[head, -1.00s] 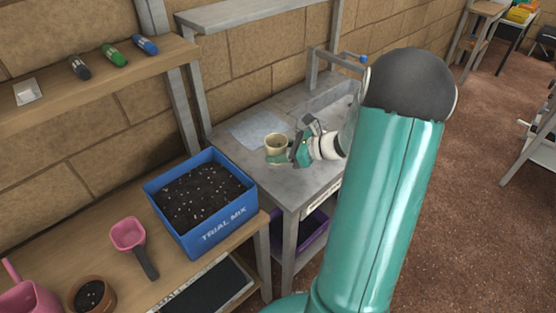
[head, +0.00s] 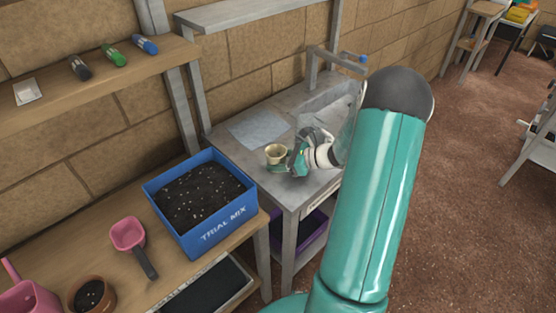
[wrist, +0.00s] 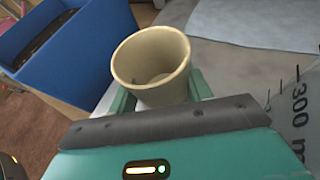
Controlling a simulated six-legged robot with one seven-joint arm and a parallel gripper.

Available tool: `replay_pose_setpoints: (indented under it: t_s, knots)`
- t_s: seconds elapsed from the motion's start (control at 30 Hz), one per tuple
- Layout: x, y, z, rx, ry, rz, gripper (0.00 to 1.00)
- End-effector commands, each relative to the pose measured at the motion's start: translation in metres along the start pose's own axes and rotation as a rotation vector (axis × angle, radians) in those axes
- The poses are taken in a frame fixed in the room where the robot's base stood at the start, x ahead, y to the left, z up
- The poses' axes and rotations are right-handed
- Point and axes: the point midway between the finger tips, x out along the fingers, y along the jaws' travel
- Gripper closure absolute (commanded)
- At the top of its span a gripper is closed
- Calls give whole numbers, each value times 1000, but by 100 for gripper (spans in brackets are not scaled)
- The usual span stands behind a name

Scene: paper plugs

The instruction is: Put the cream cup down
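The cream cup (head: 277,153) is upright, mouth up, over the near left part of the grey metal bench (head: 238,165). In the wrist view the cup (wrist: 151,62) stands between the two teal fingers of my gripper (wrist: 158,98), one on each side, which look closed on its lower part. My gripper also shows in the head view (head: 280,165), reaching in from the right. The cup's base is hidden by the gripper, so I cannot tell if it touches the bench top. The inside of the cup looks empty.
A blue cloth (head: 257,129) lies behind the cup. The blue tub of soil (head: 201,200) stands left on a lower wooden bench. A clear graduated vessel (wrist: 295,120) is at the right in the wrist view.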

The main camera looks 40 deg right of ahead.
Motion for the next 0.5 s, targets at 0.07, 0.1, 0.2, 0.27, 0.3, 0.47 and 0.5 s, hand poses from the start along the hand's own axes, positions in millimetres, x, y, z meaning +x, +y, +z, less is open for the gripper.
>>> replay_pose_setpoints:
  t_s: [0.07, 0.1, 0.2, 0.27, 0.3, 0.47, 0.5]
  knots:
    - [0, 0, 0, 0, 0, 0, 37]
    - [0, 0, 0, 0, 0, 0, 29]
    - [0, 0, 0, 0, 0, 0, 29]
    - [0, 0, 0, 0, 0, 0, 29]
    - [0, 0, 0, 0, 0, 0, 29]
    - [-2, 0, 4, -2, 0, -1, 29]
    - [-5, 0, 4, -1, 0, -2, 29]
